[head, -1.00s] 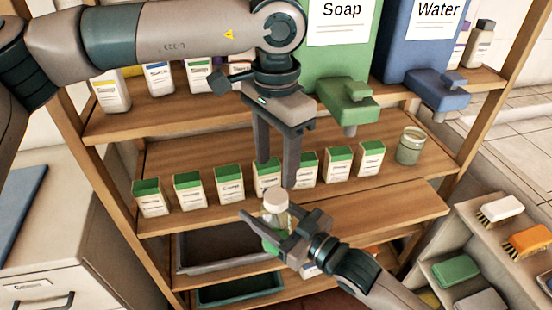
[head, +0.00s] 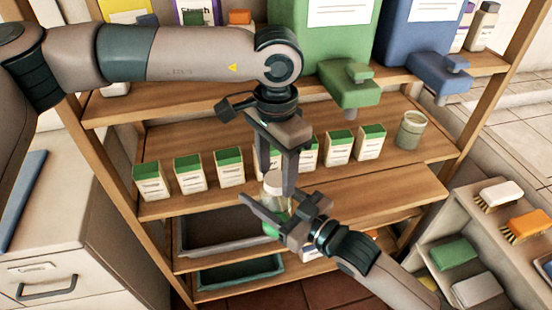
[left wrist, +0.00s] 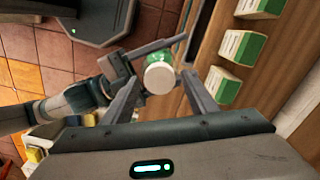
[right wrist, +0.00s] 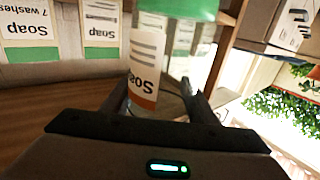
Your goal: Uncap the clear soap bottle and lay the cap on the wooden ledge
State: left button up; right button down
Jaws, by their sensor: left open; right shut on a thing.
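The clear soap bottle (head: 271,207) stands roughly upright in front of the shelf, with a pale cap (head: 273,181) on top. My right gripper (head: 283,219) is shut around its body; its label shows in the right wrist view (right wrist: 146,72). My left gripper (head: 278,190) points down from above, open, with its fingers on either side of the cap. In the left wrist view the cap (left wrist: 160,78) lies between the open fingers; I cannot tell whether they touch it. The wooden ledge (head: 392,197) extends to the right of the bottle, with bare wood there.
Several green-topped soap cartons (head: 230,168) line the shelf behind my left gripper. A small glass jar (head: 411,131) stands at the right. Green (head: 346,85) and blue (head: 437,75) dispensers overhang from above. Grey (head: 215,234) and green (head: 240,273) trays sit below. Brushes (head: 500,191) lie at the lower right.

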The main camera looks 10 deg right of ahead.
pick_arm(q)
jog(key=shift+f, duration=0.3)
jog(key=c, duration=1.1)
